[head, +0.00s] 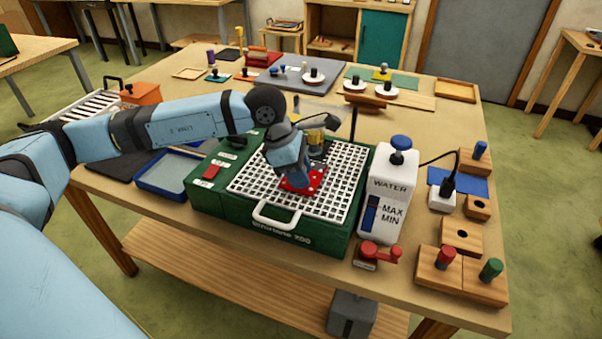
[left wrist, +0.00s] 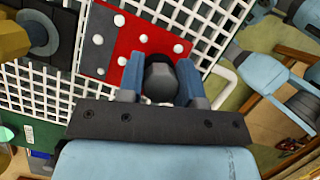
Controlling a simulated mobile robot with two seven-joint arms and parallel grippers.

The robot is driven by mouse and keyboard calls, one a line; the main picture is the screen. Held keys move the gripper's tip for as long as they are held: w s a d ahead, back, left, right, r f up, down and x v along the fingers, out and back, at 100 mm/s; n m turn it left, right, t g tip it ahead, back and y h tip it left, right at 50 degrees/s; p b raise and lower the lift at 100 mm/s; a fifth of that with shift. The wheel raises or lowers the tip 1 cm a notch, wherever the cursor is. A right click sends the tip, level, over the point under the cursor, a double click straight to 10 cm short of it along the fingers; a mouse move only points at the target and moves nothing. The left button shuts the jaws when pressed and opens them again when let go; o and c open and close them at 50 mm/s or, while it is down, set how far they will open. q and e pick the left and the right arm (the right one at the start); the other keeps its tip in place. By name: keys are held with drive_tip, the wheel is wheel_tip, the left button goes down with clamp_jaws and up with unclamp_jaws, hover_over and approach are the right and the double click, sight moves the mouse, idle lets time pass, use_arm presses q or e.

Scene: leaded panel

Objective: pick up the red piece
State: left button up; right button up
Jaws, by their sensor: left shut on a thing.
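The red piece (head: 300,181) is flat with white dots and is at the white grid of the green machine (head: 235,215). In the left wrist view the red piece (left wrist: 150,38) shows under my fingers, with a dark grey dotted part (left wrist: 97,40) along its left side. My left gripper (head: 296,176) points down over it. Its blue fingers (left wrist: 160,85) are shut on a dark knob at the red piece. I cannot tell whether the piece rests on the grid or is slightly above it. My right gripper is not seen.
A white water tank (head: 393,190) stands close at the grid's right. A yellow-topped grinder head (head: 316,137) is just behind my gripper, beside a thin black post (head: 354,121). A blue tray (head: 168,174) lies left of the machine. Wooden blocks with knobs (head: 445,262) sit front right.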

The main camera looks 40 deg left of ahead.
use_arm(q)
wheel_tip(320, 180, up, 20)
drive_tip(key=shift+f, duration=0.15)
idle(0.3)
